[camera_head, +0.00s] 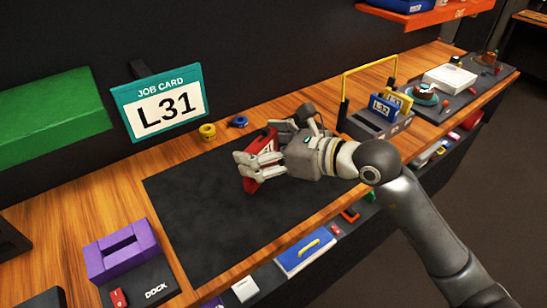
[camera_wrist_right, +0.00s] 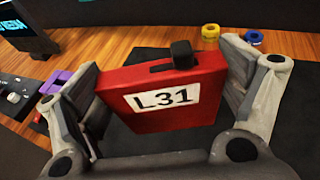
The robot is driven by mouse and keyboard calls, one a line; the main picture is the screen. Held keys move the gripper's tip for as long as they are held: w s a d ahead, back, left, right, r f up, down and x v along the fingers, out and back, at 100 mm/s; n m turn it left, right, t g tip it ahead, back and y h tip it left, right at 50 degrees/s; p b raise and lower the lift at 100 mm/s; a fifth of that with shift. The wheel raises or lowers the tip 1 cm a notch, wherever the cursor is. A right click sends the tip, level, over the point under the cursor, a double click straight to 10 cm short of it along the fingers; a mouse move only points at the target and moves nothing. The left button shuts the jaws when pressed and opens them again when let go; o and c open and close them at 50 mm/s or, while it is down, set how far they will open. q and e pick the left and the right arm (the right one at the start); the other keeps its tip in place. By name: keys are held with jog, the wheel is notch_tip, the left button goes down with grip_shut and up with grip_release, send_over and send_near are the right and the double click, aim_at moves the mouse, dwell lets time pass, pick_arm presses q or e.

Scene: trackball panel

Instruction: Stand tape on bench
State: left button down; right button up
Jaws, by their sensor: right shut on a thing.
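My right gripper (camera_head: 258,164) is shut on a red tape cartridge (camera_head: 250,184) over the dark mat (camera_head: 205,215). In the right wrist view the right gripper (camera_wrist_right: 170,105) has a finger at each side of the cartridge (camera_wrist_right: 190,80). The cartridge is a flat red box with a white label reading L31 and a black knob on top. It looks roughly upright in the hand. I cannot tell whether its lower edge touches the mat, because the fingers hide part of it. My left gripper is not in view.
A purple slotted dock (camera_head: 122,252) stands at the left. A yellow roll (camera_head: 208,131) and a blue roll (camera_head: 239,121) sit behind the mat. A rack (camera_head: 372,122) with blue and yellow cartridges stands to the right. A job card (camera_head: 160,103) reads L31. The mat's front left is clear.

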aim_at(275, 141)
jog(key=w, duration=0.2)
jog(key=w+d+f, duration=0.1)
jog(key=shift+w+d+f+p, duration=0.2)
jog(key=shift+w+p, duration=0.1)
jog(key=shift+w, duration=0.05)
jog(key=w+f, duration=0.1)
jog(key=f, duration=0.2)
jog(key=w+d+f, duration=0.1)
jog(key=w+f, duration=0.1)
jog(key=f, duration=0.1)
jog(key=w+f+p, duration=0.1)
jog(key=f, duration=0.2)
jog(key=shift+w+d+f, duration=0.1)
jog(key=shift+w+d, duration=0.15)
jog(key=shift+w, duration=0.1)
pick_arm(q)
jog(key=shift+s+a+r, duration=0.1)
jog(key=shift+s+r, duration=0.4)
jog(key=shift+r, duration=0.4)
pick_arm(e)
jog(key=shift+f, duration=0.1)
jog(key=o, duration=1)
jog(key=shift+c, duration=0.2)
jog(key=shift+d, duration=0.1)
